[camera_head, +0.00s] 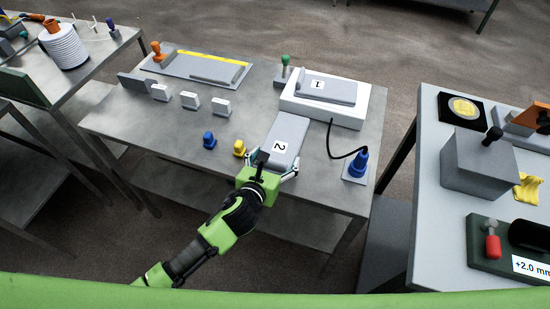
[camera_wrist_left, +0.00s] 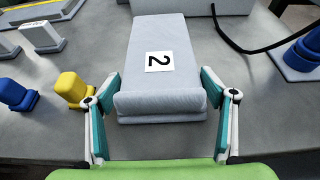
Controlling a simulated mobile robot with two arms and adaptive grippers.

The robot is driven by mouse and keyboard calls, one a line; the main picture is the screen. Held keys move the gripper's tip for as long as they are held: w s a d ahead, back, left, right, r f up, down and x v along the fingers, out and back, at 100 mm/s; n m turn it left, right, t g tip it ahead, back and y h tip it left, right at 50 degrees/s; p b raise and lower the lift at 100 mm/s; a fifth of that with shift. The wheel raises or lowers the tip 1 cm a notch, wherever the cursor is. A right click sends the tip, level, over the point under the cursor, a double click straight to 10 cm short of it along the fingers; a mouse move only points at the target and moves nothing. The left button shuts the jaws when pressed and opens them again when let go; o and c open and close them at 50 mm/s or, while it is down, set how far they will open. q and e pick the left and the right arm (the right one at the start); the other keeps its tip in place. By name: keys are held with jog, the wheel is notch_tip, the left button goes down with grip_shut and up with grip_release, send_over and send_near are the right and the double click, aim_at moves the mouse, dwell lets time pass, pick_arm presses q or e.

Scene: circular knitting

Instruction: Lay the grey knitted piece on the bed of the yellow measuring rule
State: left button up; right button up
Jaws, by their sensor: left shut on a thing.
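My left gripper (camera_head: 268,175) is shut on a grey knitted piece (camera_head: 291,130) marked "2", near the front edge of the middle table. In the left wrist view the fingers (camera_wrist_left: 162,118) press on both sides of the near, folded end of the piece (camera_wrist_left: 160,85). I cannot tell whether the piece is clear of the table top. The yellow measuring rule (camera_head: 222,60) lies at the back left of the same table, with a yellow strip along its far side and a grey bar on its bed. My right gripper is not in view.
A white device (camera_head: 326,117) carries a grey piece (camera_head: 328,89) marked "1". White blocks (camera_head: 190,102) stand before the rule. Blue (camera_head: 209,140) and yellow (camera_head: 239,148) pegs stand left of my gripper. A blue plug-like object (camera_head: 357,165) with a black cable is at the right.

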pick_arm(q)
jog(key=shift+f, duration=0.15)
jog(key=o, duration=1.2)
jog(key=shift+c, duration=0.2)
